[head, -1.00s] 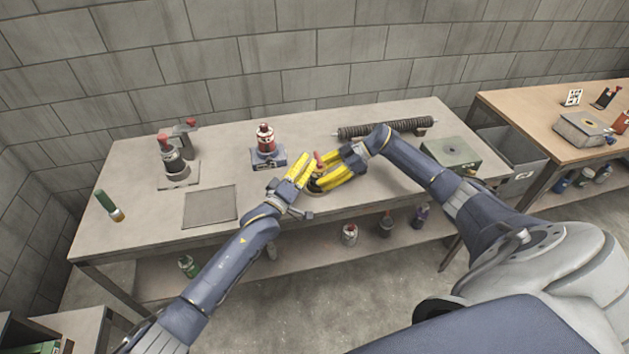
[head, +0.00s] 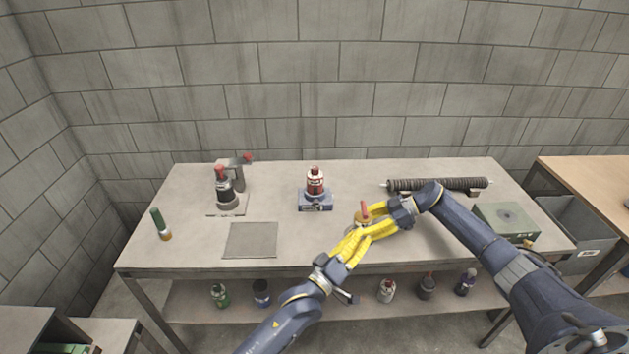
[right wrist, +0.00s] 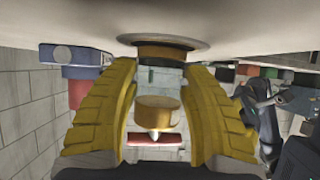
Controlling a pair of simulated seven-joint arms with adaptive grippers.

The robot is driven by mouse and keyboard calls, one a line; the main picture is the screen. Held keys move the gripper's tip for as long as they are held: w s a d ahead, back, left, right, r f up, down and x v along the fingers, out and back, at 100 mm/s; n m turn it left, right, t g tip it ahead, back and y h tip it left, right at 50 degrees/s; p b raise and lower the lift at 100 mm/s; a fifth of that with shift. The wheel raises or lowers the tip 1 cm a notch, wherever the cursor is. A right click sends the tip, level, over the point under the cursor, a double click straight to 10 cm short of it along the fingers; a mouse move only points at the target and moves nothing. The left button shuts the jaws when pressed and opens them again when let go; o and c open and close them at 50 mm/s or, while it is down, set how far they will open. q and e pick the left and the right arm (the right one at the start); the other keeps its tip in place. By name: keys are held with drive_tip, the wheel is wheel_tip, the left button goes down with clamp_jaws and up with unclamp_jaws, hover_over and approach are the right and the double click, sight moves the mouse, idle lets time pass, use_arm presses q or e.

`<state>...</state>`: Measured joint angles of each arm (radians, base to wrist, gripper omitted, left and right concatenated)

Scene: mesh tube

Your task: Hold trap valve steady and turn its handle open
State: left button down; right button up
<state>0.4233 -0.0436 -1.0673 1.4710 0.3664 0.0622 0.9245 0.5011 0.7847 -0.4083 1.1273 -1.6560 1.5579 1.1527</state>
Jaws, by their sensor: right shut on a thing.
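In the right wrist view, which is upside down, the brass top (right wrist: 158,113), a clear middle and the red handle (right wrist: 157,139) show between two yellow fingers. My right gripper (right wrist: 157,85) is shut on the valve from the right, one finger on each side. My left gripper (head: 355,240) comes from the front left, its yellow fingers close beside the valve. Fingers overlap in the head view, so contact and the left opening cannot be made out.
A red and white bottle (head: 315,182) on a blue stand is behind left. A grey mat (head: 251,240) and a green tube (head: 161,224) lie further left. A dark mesh tube (head: 437,184) lies behind right, near a green box (head: 505,222).

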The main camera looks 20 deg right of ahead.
drive_tip(key=o, duration=0.9)
